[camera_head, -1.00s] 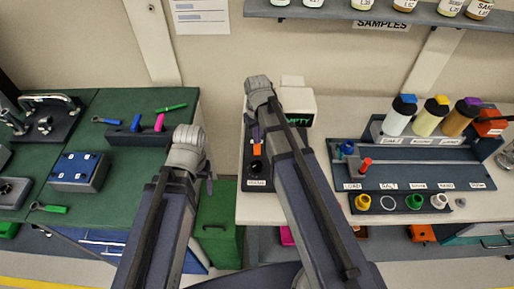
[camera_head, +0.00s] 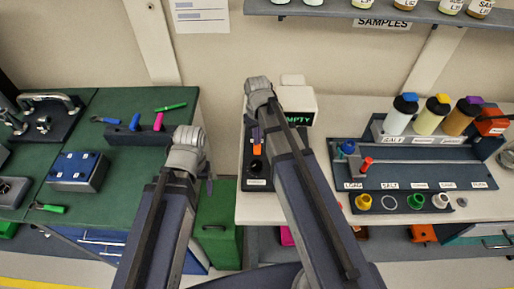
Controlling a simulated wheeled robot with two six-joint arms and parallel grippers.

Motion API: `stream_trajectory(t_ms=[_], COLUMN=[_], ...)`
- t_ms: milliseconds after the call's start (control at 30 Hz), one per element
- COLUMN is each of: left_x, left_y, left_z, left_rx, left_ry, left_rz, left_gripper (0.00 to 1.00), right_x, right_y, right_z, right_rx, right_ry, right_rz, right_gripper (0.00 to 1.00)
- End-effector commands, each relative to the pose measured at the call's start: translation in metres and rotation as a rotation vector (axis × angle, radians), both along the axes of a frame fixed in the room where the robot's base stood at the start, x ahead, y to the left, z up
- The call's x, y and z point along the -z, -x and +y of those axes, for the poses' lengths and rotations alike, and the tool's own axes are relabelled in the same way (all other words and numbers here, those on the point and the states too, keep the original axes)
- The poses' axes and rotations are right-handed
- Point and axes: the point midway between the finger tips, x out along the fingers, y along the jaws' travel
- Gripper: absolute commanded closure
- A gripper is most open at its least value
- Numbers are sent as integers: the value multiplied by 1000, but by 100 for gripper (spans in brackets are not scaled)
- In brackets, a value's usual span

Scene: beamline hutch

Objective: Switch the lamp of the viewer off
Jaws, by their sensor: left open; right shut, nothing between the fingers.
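A white box with a dark display and green lettering (camera_head: 299,119), partly reading "EMPTY", stands at the back of the right bench. I take it for the viewer, but my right arm hides part of it. In front of it lies a dark panel (camera_head: 247,172) with an orange piece (camera_head: 257,151) and a black round knob (camera_head: 256,165). My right gripper (camera_head: 255,134) points down over the panel, shut and empty, mostly hidden by its wrist; contact cannot be told. My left gripper (camera_head: 209,184) is open and empty, left of the panel, over the gap between benches.
A sample rack (camera_head: 420,175) with bottles and coloured caps fills the right bench. The green left bench (camera_head: 115,165) carries tools and a blue-topped box (camera_head: 77,172). A green cabinet (camera_head: 217,228) stands low between the benches. A shelf (camera_head: 400,14) hangs above.

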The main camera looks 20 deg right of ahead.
Motion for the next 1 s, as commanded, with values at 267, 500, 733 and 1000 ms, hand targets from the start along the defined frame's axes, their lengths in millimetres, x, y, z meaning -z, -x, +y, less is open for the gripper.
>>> stream_trajectory(t_ms=[267,500,733,1000], left_x=[5,8,8,-8], left_y=[0,0,0,0], left_z=[0,0,0,0], left_rx=[0,0,0,0], left_ry=[0,0,0,0], left_rz=[0,0,0,0], left_gripper=[22,22,22,22], right_x=[5,8,8,-8], right_y=[0,0,0,0], right_z=[0,0,0,0], right_rx=[0,0,0,0], right_ry=[0,0,0,0], right_rz=[0,0,0,0], right_gripper=[100,100,100,100])
